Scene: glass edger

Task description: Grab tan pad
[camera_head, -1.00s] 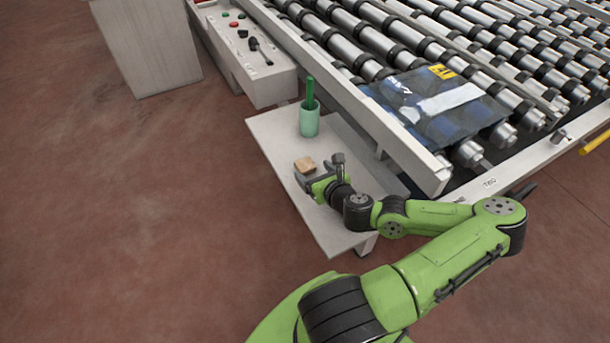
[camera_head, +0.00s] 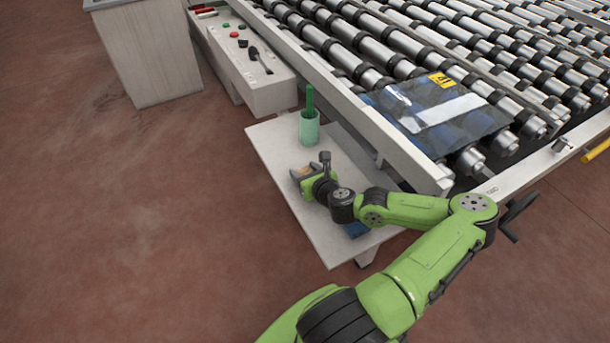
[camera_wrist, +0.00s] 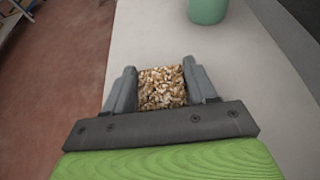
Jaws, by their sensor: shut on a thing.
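The tan pad (camera_wrist: 162,87) is a small speckled tan block between the two grey fingers of my gripper (camera_wrist: 163,85) in the wrist view. A finger touches or closely flanks each side of it. In the head view my gripper (camera_head: 300,176) is low over the pale side shelf (camera_head: 275,150). The pad (camera_head: 305,170) shows there only in part, mostly hidden by the gripper. I cannot tell whether the pad rests on the shelf or is slightly lifted.
A green cup (camera_head: 309,128) with a green-handled tool stands on the shelf beyond the gripper. A blue item (camera_head: 355,229) lies partly under my arm. A control box (camera_head: 250,65) and the roller conveyor (camera_head: 380,82) with a glass sheet (camera_head: 435,115) border the shelf.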

